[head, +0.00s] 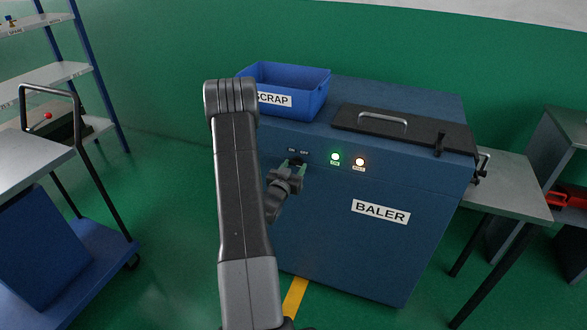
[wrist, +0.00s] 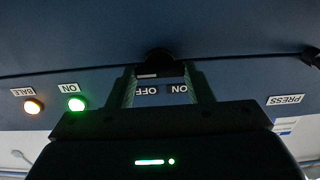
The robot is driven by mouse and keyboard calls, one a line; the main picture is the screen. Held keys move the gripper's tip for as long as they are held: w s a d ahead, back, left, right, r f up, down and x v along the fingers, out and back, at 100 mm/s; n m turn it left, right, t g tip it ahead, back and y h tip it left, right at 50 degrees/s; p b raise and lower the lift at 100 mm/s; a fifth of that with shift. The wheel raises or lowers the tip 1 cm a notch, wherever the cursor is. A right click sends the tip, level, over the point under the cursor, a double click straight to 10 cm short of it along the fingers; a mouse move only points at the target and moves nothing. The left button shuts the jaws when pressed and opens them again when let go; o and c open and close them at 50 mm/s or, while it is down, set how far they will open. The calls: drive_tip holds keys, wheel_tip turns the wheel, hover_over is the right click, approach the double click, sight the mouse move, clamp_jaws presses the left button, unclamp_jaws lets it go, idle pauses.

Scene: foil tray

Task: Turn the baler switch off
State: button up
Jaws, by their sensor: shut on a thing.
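The blue baler (head: 340,235) stands ahead with its front panel facing me. Its black rotary switch (head: 297,157) sits on the panel's upper left, below small ON and OFF labels. My gripper (head: 293,164) is at the panel and shut on the switch. In the wrist view, which is upside down, the switch (wrist: 158,60) shows as a dark knob between the fingertips of my gripper (wrist: 160,76). Its lower part and pointing direction are hard to make out. The green ON lamp (head: 335,157) and the orange BALE lamp (head: 360,162) are both lit.
A blue SCRAP bin (head: 312,101) and a black lid with a handle (head: 400,130) are on top of the baler. A grey table (head: 510,185) stands at the right. A blue cart (head: 85,250) and shelves (head: 60,75) are at the left. Green floor lies between.

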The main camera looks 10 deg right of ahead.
drive_tip(key=shift+b, duration=0.3)
drive_tip(key=shift+f+n+b, duration=0.15)
drive_tip(key=shift+n+b, duration=0.8)
drive_tip(key=shift+n, duration=0.15)
drive_tip(key=n+b, duration=0.2)
drive_tip(key=n, duration=0.1)
drive_tip(key=shift+n, duration=0.3)
drive_tip(key=n+b, duration=0.2)
drive_tip(key=n, duration=0.4)
drive_tip(key=o, duration=1)
drive_tip(key=shift+w, duration=0.1)
